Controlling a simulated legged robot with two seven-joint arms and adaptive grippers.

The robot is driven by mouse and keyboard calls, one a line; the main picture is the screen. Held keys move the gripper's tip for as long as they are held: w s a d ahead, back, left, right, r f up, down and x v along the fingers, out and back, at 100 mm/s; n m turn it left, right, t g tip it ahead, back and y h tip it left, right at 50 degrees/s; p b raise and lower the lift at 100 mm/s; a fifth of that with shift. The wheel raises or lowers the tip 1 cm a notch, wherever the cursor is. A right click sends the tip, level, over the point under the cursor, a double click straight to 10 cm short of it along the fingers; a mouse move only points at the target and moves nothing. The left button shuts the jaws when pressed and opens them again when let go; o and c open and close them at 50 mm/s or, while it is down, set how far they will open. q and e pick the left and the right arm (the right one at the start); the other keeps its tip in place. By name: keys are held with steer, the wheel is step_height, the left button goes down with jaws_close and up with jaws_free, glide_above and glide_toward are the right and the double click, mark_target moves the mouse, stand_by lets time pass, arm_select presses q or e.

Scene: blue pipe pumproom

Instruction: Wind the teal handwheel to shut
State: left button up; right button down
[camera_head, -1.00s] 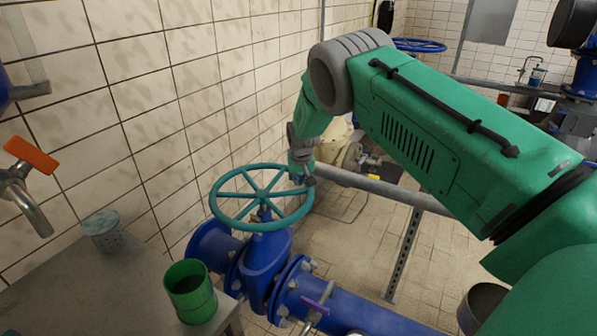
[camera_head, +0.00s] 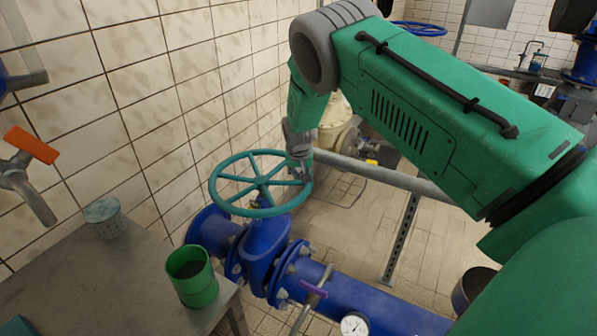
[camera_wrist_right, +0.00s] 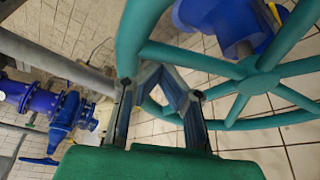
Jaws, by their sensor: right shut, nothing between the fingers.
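The teal handwheel (camera_head: 233,211) sits on top of a blue valve (camera_head: 265,243) in the head view, with several spokes around its hub. Its rim and spokes also show close up in the right wrist view (camera_wrist_right: 262,84). My right gripper (camera_head: 303,174) is at the far right part of the rim, reaching down from above. In the right wrist view its fingers (camera_wrist_right: 163,76) overlap the rim beside a spoke. It is shut with nothing between the fingers; whether it touches the rim is unclear. My left gripper is not in view.
A metal table (camera_head: 75,285) at lower left holds a green cup (camera_head: 191,277) and a perforated grey cup (camera_head: 104,218). An orange-handled tap (camera_head: 30,146) is on the left. A grey pipe (camera_head: 370,172) runs behind the wheel. A gauge (camera_head: 354,324) and purple lever (camera_head: 314,290) are below. The tiled wall is close on the left.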

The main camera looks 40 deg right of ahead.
steer(key=shift+f, duration=0.1)
steer(key=v, duration=1)
steer(key=shift+a+r, duration=0.15)
steer(key=shift+r, duration=0.15)
steer(key=c, duration=2.2)
jaws_free()
steer(key=shift+s+a+r, duration=0.1)
steer(key=shift+s+r, duration=0.05)
steer(key=shift+r, duration=0.2)
steer(key=o, duration=0.7)
steer(key=shift+s+a+r, duration=0.1)
steer(key=shift+a+r, duration=0.05)
steer(key=shift+r, duration=0.05)
steer(key=shift+o, duration=0.7)
steer(key=shift+s+a+f+n, duration=0.1)
steer(key=shift+a+n, duration=0.25)
steer(key=shift+n, duration=0.05)
steer(key=n+y+b, duration=0.3)
steer(key=n+y, duration=0.2)
steer(key=n, duration=0.7)
glide_toward(241, 208)
steer(key=x, duration=1)
steer(key=shift+f, duration=0.1)
